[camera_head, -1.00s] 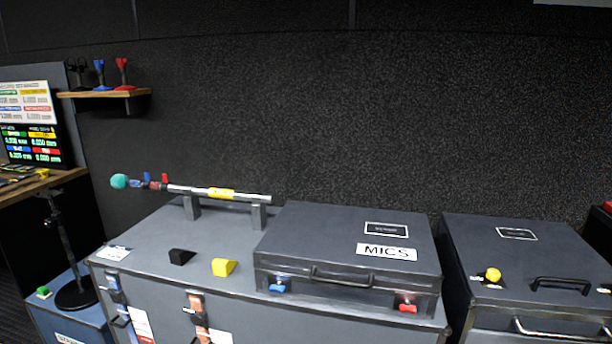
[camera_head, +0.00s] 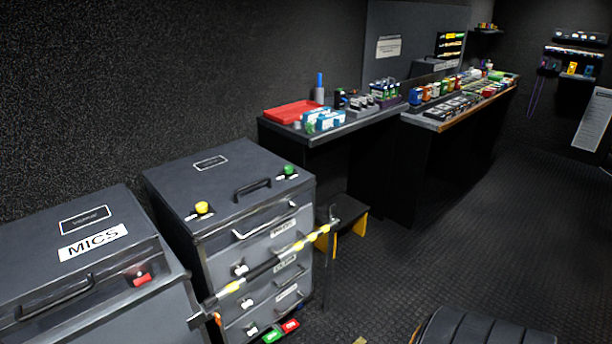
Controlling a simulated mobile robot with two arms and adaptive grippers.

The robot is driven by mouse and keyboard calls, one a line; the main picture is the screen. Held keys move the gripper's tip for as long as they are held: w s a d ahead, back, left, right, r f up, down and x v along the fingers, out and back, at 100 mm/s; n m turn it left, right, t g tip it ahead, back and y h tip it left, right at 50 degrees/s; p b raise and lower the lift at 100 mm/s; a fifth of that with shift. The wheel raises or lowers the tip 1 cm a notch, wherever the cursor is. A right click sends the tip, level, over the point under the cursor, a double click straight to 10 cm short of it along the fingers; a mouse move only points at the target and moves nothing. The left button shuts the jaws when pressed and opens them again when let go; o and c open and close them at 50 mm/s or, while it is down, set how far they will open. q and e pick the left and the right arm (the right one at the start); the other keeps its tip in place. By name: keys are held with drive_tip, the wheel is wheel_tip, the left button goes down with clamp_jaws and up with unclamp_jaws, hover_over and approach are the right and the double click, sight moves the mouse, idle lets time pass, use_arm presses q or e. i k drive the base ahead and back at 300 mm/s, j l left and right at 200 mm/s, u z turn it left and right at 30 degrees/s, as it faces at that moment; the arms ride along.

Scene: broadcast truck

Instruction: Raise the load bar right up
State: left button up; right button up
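The load bar (camera_head: 268,264) is a slim bar with black and yellow bands. It runs at a slant across the front of the grey drawer cabinet (camera_head: 225,180), from a metal bracket (camera_head: 205,312) at its lower left to its upper right end by a thin upright post (camera_head: 330,262). It partly covers the drawer fronts. I cannot tell whether its right end rests on the post. Neither of my grippers is in view.
The grey MICS case (camera_head: 85,255) is left of the cabinet. A dark bench (camera_head: 345,128) with a red tray (camera_head: 291,111) stands behind it. A low stool (camera_head: 352,212) with yellow legs is beyond the bar. A black padded object (camera_head: 480,328) is at bottom right. Open floor lies right.

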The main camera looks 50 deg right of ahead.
sight(250, 277)
drive_tip(key=z, duration=1.45)
